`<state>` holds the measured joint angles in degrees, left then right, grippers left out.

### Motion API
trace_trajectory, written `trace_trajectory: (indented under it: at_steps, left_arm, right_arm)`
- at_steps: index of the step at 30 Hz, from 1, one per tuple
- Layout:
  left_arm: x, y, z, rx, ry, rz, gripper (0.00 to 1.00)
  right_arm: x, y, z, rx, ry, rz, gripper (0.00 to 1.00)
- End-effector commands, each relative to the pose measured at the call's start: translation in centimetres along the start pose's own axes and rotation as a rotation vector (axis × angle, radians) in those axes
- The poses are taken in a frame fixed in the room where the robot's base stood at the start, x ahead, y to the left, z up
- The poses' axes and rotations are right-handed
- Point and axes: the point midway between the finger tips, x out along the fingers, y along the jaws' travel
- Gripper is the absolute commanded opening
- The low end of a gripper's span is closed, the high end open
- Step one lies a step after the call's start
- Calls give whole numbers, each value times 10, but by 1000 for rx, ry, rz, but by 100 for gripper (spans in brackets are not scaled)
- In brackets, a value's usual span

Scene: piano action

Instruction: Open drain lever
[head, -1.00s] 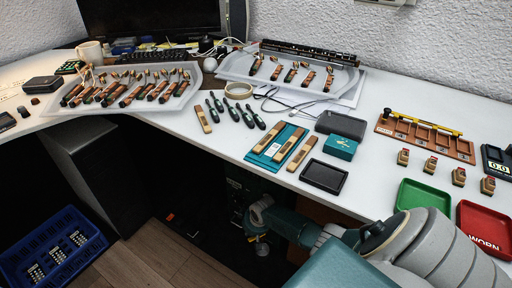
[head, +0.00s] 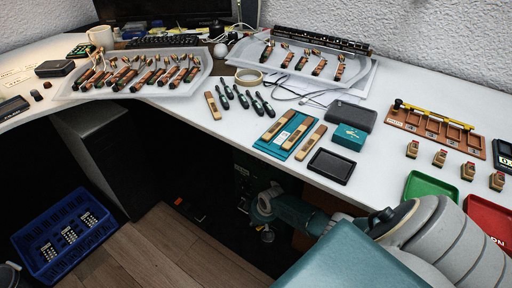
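My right arm reaches in from the lower right and under the desk's front edge. Its gripper (head: 264,212) is low in the dark space there, small and partly hidden by its own arm; its fingers cannot be made out clearly. Beside it stands a dark teal unit (head: 243,182) with a pale label, mostly in shadow. I cannot pick out a drain lever on it. A small red part (head: 179,201) shows in the dark to the left.
The white desk (head: 210,150) overhangs this space. On it lie trays of piano parts (head: 185,88), a black pad (head: 331,166), a green tray (head: 430,187) and a red tray (head: 487,215). A blue crate (head: 40,268) stands on the wooden floor (head: 150,255), which is otherwise fairly clear.

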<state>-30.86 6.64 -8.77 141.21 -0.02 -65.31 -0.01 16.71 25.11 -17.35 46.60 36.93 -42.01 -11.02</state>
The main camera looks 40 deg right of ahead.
Motion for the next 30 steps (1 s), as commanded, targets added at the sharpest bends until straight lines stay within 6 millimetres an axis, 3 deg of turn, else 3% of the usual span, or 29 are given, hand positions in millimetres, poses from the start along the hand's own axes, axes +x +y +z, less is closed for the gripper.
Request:
trace_trajectory:
  at_steps: [7, 19, 27, 28, 30]
  left_arm:
    - [-2, -1, 11, -2, -41, -2, 40]
    - [-2, -2, 8, 0, -35, -4, 40]
    - [-2, -2, 9, -1, -36, -3, 40]
    - [-2, -2, 9, -1, -36, -3, 40]
    - [-2, -2, 9, -1, -36, -3, 40]
  right_arm:
    - [0, -5, -1, 0, 0, 0, 0]
    - [-2, -4, -1, 0, 1, 0, 0]
    - [-27, -4, -1, -3, 2, 1, 0]
    - [-32, -4, 0, -3, 1, 1, 0]
    - [-36, -4, 22, -4, -5, 2, 0]
